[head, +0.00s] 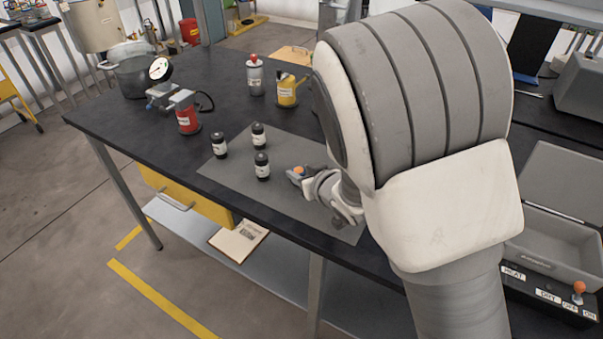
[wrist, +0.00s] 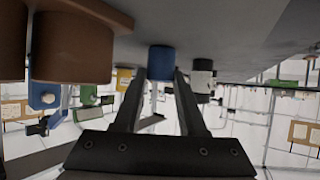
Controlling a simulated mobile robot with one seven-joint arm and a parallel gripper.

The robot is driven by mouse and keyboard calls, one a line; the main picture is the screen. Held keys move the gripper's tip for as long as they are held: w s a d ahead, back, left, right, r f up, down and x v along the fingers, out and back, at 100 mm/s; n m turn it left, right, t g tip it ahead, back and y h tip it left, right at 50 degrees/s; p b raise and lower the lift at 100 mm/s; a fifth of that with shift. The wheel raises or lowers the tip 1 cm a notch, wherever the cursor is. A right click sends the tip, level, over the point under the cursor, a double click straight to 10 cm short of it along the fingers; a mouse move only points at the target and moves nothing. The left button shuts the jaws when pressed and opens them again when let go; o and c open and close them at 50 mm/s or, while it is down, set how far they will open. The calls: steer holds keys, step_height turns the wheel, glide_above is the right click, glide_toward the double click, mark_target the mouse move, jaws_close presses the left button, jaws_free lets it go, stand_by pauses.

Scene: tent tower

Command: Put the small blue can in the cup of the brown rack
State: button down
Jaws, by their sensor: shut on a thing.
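In the wrist view, which looks upside down, my gripper (wrist: 161,82) has its two dark fingers closed around the small blue can (wrist: 161,62). The can's end lies close to the grey work surface, and I cannot tell whether it touches it. The brown rack (wrist: 72,48) shows large at the left of the wrist view, with rounded brown cup-like parts, apart from the can. The inside of its cup is not visible. In the head view my arm hides the can and the rack.
A black jar with a white label (wrist: 203,75) stands just right of the can in the wrist view. In the head view several such jars (head: 262,166) stand on the grey mat (head: 290,205).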

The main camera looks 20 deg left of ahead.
steer(key=shift+f, duration=0.2)
steer(key=shift+c, duration=2.4)
jaws_free()
steer(key=shift+r, duration=0.1)
steer(key=shift+r, duration=0.1)
steer(key=shift+r, duration=0.2)
steer(key=p+v, duration=0.1)
steer(key=v, duration=1.1)
steer(key=shift+f, duration=0.25)
